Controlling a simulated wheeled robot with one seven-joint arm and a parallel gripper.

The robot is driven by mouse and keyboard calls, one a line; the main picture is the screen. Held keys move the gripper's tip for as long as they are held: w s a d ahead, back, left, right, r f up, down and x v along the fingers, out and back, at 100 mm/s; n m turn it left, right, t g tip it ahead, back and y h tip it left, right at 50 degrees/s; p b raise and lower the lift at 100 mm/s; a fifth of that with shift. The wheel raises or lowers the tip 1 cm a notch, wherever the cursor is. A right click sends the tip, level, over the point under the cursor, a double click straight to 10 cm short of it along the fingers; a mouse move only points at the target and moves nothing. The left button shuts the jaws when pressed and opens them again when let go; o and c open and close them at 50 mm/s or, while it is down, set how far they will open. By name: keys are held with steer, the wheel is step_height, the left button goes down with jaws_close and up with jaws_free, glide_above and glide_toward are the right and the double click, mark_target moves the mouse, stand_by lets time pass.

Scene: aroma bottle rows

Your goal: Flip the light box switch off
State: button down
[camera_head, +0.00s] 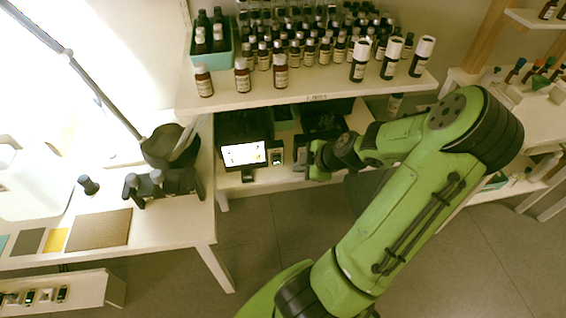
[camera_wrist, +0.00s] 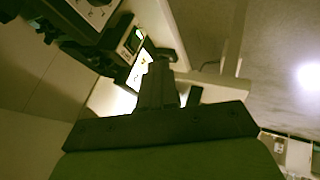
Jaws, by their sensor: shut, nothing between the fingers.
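The light box (camera_head: 243,154) is a dark box with a bright lit white face on the lower shelf, below the bottle shelf. A small dark and pale piece (camera_head: 276,158) stands just right of it; I cannot tell whether it is the switch. My gripper (camera_head: 302,156) is right of that piece, small and dark in the head view. In the wrist view my gripper (camera_wrist: 160,60) has its fingers together and empty, with a bright panel (camera_wrist: 136,72) behind and left of them. Contact with anything cannot be made out.
The upper shelf (camera_head: 300,92) holds many dark bottles and a teal bin (camera_head: 212,62). Dark boxes (camera_head: 320,118) stand behind on the lower shelf. Floor (camera_head: 450,270) is open at front right.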

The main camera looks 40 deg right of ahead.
mark_target(275, 162)
steer(key=w+f+b, duration=0.1)
steer(key=w+f, duration=0.1)
steer(key=w, duration=0.1)
steer(key=w+d+f+b, duration=0.1)
steer(key=w+f, duration=0.1)
steer(key=w+f+b, duration=0.1)
steer(key=w+f, duration=0.2)
steer(key=shift+w+d+f, duration=0.1)
steer(key=shift+w+d, duration=0.05)
steer(key=shift+w, duration=0.2)
steer(key=shift+w+d, duration=0.2)
steer(key=shift+w, duration=0.1)
steer(key=shift+w+d+r+g+p, duration=0.2)
steer(key=shift+w+r+g+p, duration=0.15)
steer(key=shift+r+p, duration=0.2)
steer(key=shift+f+y, duration=0.3)
steer(key=shift+r, duration=0.1)
